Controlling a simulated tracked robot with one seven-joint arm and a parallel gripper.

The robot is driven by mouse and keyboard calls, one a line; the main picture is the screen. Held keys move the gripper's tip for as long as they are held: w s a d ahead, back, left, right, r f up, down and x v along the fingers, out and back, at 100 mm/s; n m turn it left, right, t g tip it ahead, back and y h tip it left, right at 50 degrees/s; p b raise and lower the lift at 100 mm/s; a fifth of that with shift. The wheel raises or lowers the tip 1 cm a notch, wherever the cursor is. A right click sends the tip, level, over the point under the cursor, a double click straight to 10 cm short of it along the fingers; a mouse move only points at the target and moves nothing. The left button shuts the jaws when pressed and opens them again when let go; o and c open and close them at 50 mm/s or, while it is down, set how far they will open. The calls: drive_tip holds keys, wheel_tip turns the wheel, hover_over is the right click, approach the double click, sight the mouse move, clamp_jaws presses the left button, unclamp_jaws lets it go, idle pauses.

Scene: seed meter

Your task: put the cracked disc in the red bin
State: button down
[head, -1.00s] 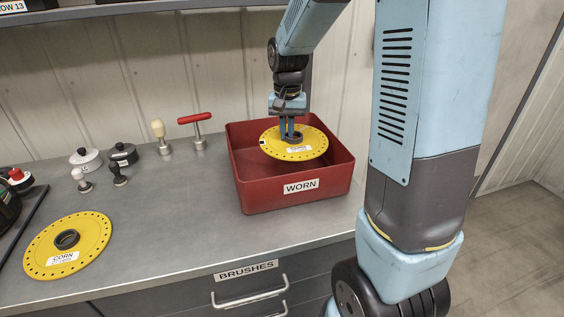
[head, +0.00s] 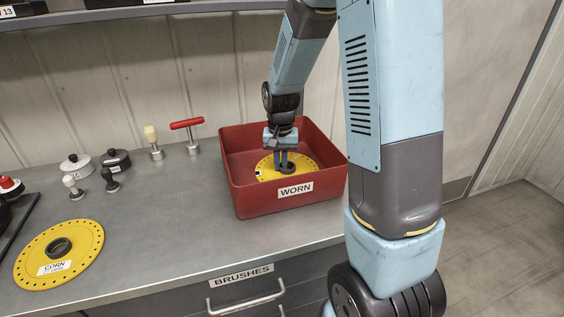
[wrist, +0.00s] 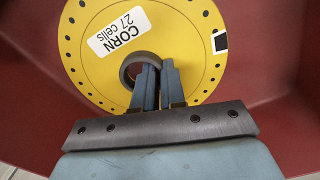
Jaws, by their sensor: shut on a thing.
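The red bin (head: 244,192), labelled WORN, stands on the bench in the head view. My gripper (head: 284,166) is inside it, shut on the raised hub ring of a yellow disc (head: 304,165). In the wrist view my gripper (wrist: 152,82) holds the ring of this disc (wrist: 192,45), which reads CORN 27 cells. A black-and-white patch shows near its edge; I cannot make out a crack. The disc is below the bin's rim; I cannot tell whether it touches the floor. A second yellow disc (head: 88,244), labelled CORN, lies flat on the bench.
A red-handled T-shaped tool (head: 189,128), a tool with a pale handle (head: 152,138) and several small dark and white weights or knobs (head: 116,160) stand left of the bin. A BRUSHES drawer (head: 244,290) is in front. The bench (head: 165,215) is clear before the bin.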

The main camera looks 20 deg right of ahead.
drive_tip(key=c, duration=1.2)
unclamp_jaws()
drive_tip(key=shift+f, duration=0.1)
wheel_tip(320, 180, up, 12)
drive_tip(key=shift+s+d+r+n+t, duration=0.3)
drive_tip(key=shift+s+r+n+t, duration=0.5)
drive_tip(key=shift+s+r, duration=2.1)
drive_tip(key=shift+s+d+r+n+t, duration=0.3)
drive_tip(key=shift+s+r+n+t, duration=0.5)
drive_tip(key=shift+s, duration=3.95)
drive_tip(key=shift+s+d+r+n+t, duration=0.35)
drive_tip(key=shift+s+r+t, duration=1.3)
drive_tip(key=shift+s, duration=2.2)
drive_tip(key=shift+r+g, duration=0.4)
drive_tip(key=shift+g, duration=0.05)
